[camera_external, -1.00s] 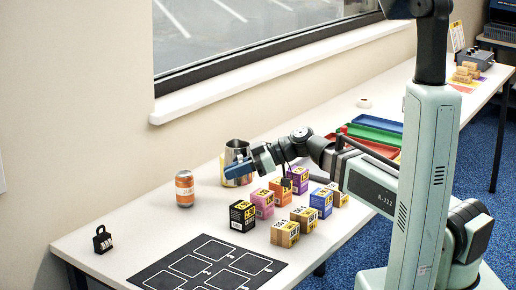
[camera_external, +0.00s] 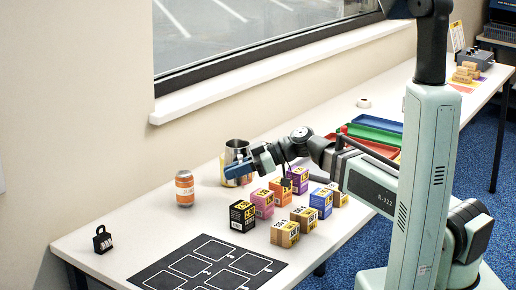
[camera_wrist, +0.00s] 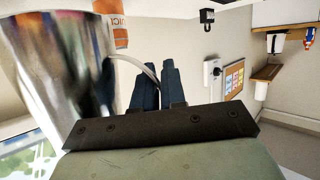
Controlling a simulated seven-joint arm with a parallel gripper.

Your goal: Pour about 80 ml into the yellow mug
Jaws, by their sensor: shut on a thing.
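A shiny steel jug (camera_external: 236,150) stands upright near the back of the white table in the external view. In the wrist view the jug (camera_wrist: 62,62) fills the left side, and its thin curved handle (camera_wrist: 136,64) runs to my fingers. My gripper (camera_external: 238,170) is at the jug's near side, with its blue fingers shut on the handle; the gripper (camera_wrist: 158,85) also shows in the wrist view. I cannot tell from the external view whether the jug touches the table. A little yellow shows by the fingers, but I cannot make out a yellow mug. The jug's contents are hidden.
An orange can (camera_external: 184,188) stands left of the jug. Several small coloured cartons (camera_external: 243,216) stand in front of my gripper. A black padlock (camera_external: 102,240) and a black marked mat (camera_external: 207,268) lie toward the front. Coloured trays (camera_external: 374,134) are behind my arm.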

